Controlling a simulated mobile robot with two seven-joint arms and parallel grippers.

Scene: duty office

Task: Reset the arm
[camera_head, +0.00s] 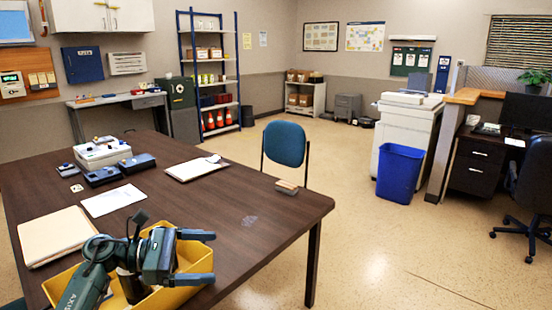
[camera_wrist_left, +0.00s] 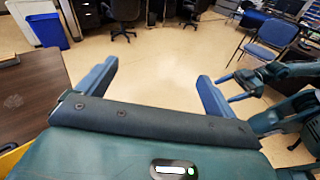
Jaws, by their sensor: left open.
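My left gripper (camera_head: 202,257) is over the front of the brown table, in front of and partly over a yellow bin (camera_head: 188,296). Its two blue fingers are spread apart with nothing between them. The bin's inside is mostly hidden by my left arm.
The brown table (camera_head: 255,217) carries a folder (camera_head: 54,236), a paper sheet (camera_head: 112,200), a clipboard (camera_head: 196,167), a grey-white device (camera_head: 102,152), dark blue boxes and a small block (camera_head: 287,187). A blue chair (camera_head: 285,145) stands behind it. The floor right of the table is open.

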